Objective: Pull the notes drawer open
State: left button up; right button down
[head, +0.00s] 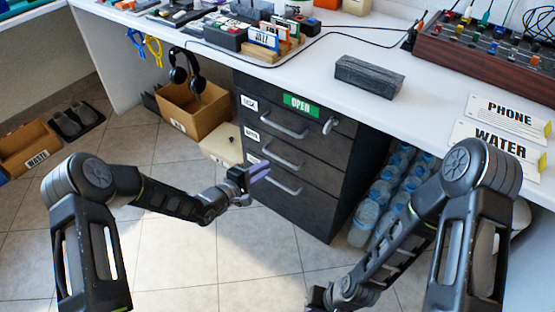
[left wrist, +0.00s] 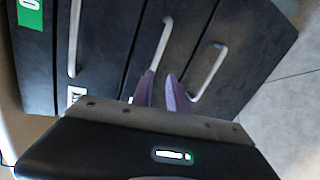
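A dark drawer cabinet (head: 300,147) stands under the white desk, with three drawers, each with a grey bar handle. All three look shut. The drawers carry small white labels; the middle one (head: 252,134) is too small to read surely. My left gripper (head: 268,171) is in front of the lower drawers, its purple fingers near the middle handle (head: 282,158) and the bottom handle (head: 282,184). In the left wrist view its fingers (left wrist: 160,78) stand slightly apart, beside the near end of the middle handle (left wrist: 163,40); contact is unclear. My right gripper (head: 322,297) is low and partly cut off.
A green OPEN sign (head: 300,105) and a lock (head: 328,126) are on the top drawer. A cardboard box (head: 193,110) stands left of the cabinet, water bottles (head: 384,195) right of it. A grey block (head: 369,77) lies on the desk. Floor before the cabinet is clear.

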aim_at(275, 157)
pick_arm(q)
jog(key=shift+w+a+r+m+t, duration=0.25)
jog(key=shift+r+m, duration=0.2)
jog(key=shift+m, duration=0.25)
jog(key=b+x, duration=0.3)
jog(key=x, duration=0.4)
jog(key=shift+w+d+f, duration=0.15)
jog(key=shift+w+d, duration=0.1)
jog(key=shift+c, duration=0.2)
grip_shut()
